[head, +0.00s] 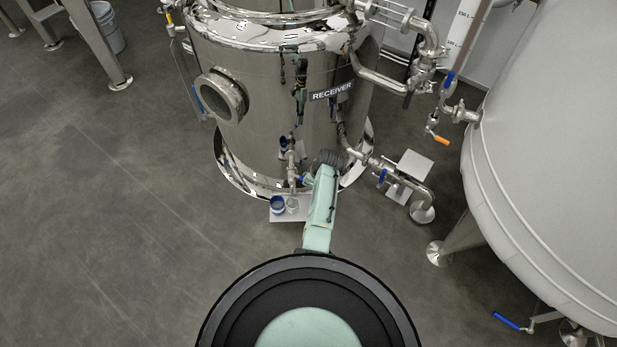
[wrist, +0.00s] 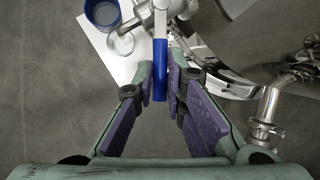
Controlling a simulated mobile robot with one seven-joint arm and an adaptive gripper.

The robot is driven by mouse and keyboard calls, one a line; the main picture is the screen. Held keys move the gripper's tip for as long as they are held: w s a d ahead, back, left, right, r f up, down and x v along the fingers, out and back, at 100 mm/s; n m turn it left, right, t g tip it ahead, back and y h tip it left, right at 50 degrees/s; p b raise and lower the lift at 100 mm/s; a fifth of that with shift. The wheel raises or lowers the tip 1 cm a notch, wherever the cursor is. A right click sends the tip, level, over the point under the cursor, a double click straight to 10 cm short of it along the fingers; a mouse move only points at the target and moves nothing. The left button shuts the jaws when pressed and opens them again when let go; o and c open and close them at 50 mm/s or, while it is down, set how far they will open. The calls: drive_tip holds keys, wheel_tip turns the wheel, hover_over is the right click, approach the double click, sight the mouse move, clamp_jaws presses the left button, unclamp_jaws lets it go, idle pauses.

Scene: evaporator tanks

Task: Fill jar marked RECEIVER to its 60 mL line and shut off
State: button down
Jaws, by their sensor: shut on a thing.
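The steel tank labelled RECEIVER (head: 270,75) stands in the middle of the head view. At its foot a small sample valve with a blue lever handle (wrist: 160,72) shows in the wrist view. My gripper (wrist: 160,82) is shut on this handle, one finger on each side. A clear glass jar (wrist: 121,43) stands on a white plate (wrist: 112,62), close to the valve body; it also shows in the head view (head: 292,205). The valve hides part of the jar. The jar's liquid level and 60 mL line are too small to read.
A blue round cup (wrist: 103,13) stands beside the jar on the plate. Steel piping with another blue-handled valve (head: 382,177) lies right of my arm. A large grey vessel (head: 560,150) stands at the right.

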idle(0.5)
drive_tip(key=c, duration=1.6)
unclamp_jaws()
drive_tip(key=shift+c, duration=0.2)
drive_tip(key=v, duration=1.2)
drive_tip(key=shift+a, duration=0.1)
